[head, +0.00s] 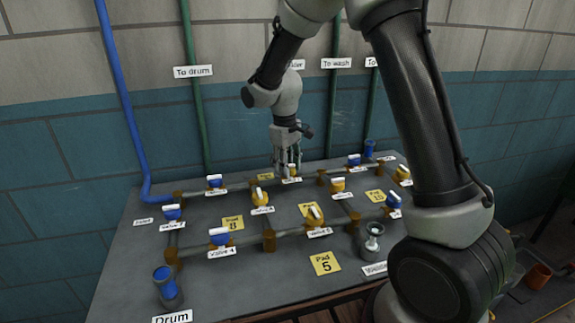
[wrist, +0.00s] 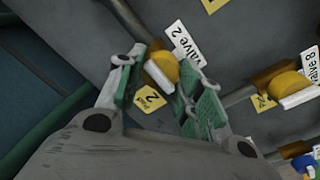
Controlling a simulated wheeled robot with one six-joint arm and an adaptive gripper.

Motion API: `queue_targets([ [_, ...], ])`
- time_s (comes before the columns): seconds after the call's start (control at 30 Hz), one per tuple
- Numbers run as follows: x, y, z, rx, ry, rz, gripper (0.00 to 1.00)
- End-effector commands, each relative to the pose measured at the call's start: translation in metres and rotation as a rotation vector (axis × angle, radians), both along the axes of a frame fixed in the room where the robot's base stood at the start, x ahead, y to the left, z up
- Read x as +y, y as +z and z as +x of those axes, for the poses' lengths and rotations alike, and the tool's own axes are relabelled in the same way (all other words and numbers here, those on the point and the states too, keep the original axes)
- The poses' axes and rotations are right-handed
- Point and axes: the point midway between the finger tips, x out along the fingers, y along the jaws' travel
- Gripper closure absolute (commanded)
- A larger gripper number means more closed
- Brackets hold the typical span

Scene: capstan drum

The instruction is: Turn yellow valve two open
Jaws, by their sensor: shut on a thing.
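Yellow valve two (wrist: 165,66) sits on a pipe beside its "Valve 2" label (wrist: 182,42) in the wrist view. Its white handle (wrist: 157,77) lies between the green-padded fingers of my gripper (wrist: 166,74). My gripper is shut on the valve's handle, though the fingers hide part of the contact. In the head view my gripper (head: 287,160) reaches down over the back middle of the panel, and a little of the yellow valve (head: 292,169) shows beside the fingertips.
The grey panel (head: 115,275) carries brown-jointed pipes and other valves with white handles. Valve 8 (wrist: 292,83) is close by at the right in the wrist view. A blue-filled drum (head: 167,287) stands front left, and a grey cup (head: 371,240) front right. Green pipes rise behind.

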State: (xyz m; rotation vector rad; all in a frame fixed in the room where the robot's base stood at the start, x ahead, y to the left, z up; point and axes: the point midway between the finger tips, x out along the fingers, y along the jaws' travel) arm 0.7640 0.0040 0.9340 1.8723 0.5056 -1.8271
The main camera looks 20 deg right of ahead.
Motion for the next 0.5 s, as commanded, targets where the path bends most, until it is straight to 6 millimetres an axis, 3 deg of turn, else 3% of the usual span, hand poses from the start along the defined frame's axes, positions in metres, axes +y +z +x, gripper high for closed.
queue_targets([
  [0.1, 0.0003, 0.0004, 0.0003, -0.001, 0.001, 0.0, 0.88],
  [0.13, 0.0003, 0.0004, 0.0003, -0.001, 0.001, 0.0, 0.58],
  [0.23, 0.0003, 0.0003, 0.0002, -0.001, 0.001, 0.001, 0.42],
  [0.5, 0.0, 0.0001, 0.0, 0.0, 0.0, 0.0, 0.42],
])
